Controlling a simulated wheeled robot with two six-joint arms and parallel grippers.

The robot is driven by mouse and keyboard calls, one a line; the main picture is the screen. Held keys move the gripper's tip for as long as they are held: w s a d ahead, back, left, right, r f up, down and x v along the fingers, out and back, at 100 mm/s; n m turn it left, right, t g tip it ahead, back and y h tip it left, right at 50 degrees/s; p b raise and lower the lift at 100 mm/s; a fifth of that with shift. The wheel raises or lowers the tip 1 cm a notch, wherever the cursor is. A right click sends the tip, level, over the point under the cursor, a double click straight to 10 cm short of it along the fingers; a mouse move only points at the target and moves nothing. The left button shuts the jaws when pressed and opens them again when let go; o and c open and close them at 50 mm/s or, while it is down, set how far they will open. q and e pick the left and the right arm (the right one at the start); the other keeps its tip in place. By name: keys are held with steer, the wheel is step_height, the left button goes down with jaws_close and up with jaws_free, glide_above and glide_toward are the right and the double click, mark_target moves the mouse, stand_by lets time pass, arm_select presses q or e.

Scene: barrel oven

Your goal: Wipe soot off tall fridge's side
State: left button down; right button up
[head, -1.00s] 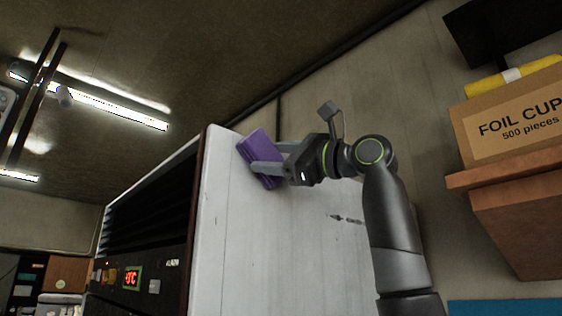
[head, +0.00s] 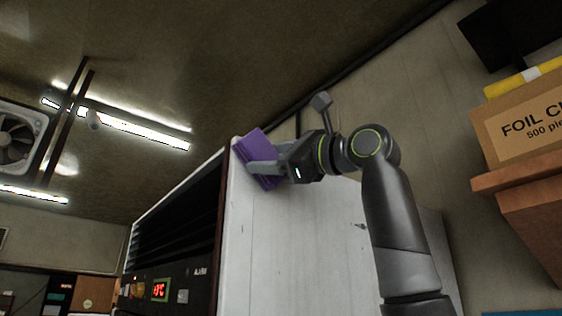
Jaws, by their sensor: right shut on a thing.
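The tall fridge (head: 290,235) has a white side facing me and a dark front with vents and a red display. A small dark soot mark (head: 360,226) shows on its side, partly behind my right arm. My right gripper (head: 262,170) is shut on a purple sponge or cloth (head: 257,146) near the top front corner of that side. The purple thing appears to be against or very close to the panel; I cannot tell if it touches. My left gripper is not in view.
A cardboard box of foil cups (head: 528,122) stands on a wooden shelf (head: 520,178) at the right, with a yellow item (head: 520,80) on top. A ceiling lamp (head: 120,125) and a fan (head: 18,138) are at the left.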

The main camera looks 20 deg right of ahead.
steer(key=shift+s+d+f+b, duration=0.25)
steer(key=shift+s+b, duration=0.2)
steer(key=shift+b, duration=0.15)
steer(key=s, duration=0.1)
steer(key=s+d+b, duration=0.1)
steer(key=s, duration=0.1)
steer(key=s+b, duration=0.1)
steer(key=shift+s+d+r, duration=0.2)
steer(key=shift+d+r, duration=0.05)
steer(key=shift+d, duration=0.05)
steer(key=s, duration=0.1)
steer(key=s+d+b, duration=0.1)
steer(key=s, duration=0.1)
stand_by(0.3)
steer(key=shift+w, duration=0.15)
